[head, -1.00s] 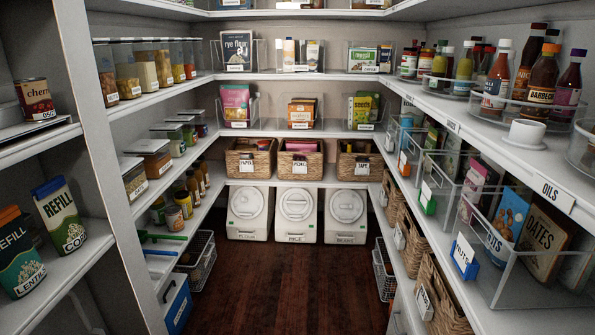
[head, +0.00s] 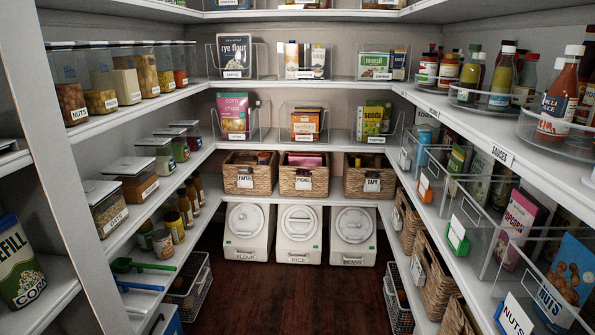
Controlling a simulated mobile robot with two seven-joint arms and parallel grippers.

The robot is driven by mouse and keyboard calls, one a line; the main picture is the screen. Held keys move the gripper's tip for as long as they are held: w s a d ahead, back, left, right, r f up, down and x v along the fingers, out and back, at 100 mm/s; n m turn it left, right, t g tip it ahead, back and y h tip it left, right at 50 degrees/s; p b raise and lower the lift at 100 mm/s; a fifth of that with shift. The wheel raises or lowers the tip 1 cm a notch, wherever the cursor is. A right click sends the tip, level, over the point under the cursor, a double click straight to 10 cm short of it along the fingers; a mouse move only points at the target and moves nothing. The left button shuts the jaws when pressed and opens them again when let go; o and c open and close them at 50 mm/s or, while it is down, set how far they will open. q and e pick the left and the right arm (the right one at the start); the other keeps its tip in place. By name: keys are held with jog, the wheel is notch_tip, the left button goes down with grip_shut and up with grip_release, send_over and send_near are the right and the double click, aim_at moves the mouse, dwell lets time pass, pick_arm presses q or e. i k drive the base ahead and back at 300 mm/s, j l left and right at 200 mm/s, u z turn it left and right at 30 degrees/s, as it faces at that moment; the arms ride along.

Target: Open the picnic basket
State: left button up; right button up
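Three woven baskets stand side by side on the back shelf. The middle basket (head: 304,186) has a white label that seems to read PICNIC, though it is small. It has an open top, with a pink item (head: 304,160) showing above its rim. The left basket (head: 249,186) is labelled PAPER and the right basket (head: 371,187) is labelled TAPE. No lidded picnic basket can be made out. Neither of my grippers is in view.
White bins for flour (head: 248,225), rice (head: 299,228) and beans (head: 353,228) stand below the baskets. Loaded shelves line both sides. Wire baskets (head: 190,290) (head: 397,300) stand low on either side. The dark wooden floor (head: 290,295) between is clear.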

aim_at(303, 173)
jog(key=i, duration=0.75)
jog(key=i+j+z, duration=0.1)
jog(key=i, duration=0.7)
jog(key=i+j+z, duration=0.1)
jog(key=i, duration=0.65)
jog(key=i+j+z, duration=0.15)
jog(key=i+z, duration=0.2)
jog(key=i, duration=0.15)
jog(key=i+j+z, duration=0.3)
jog(key=i, duration=0.15)
jog(key=i+j+z, duration=0.35)
jog(key=i+j, duration=0.05)
jog(key=i, duration=0.05)
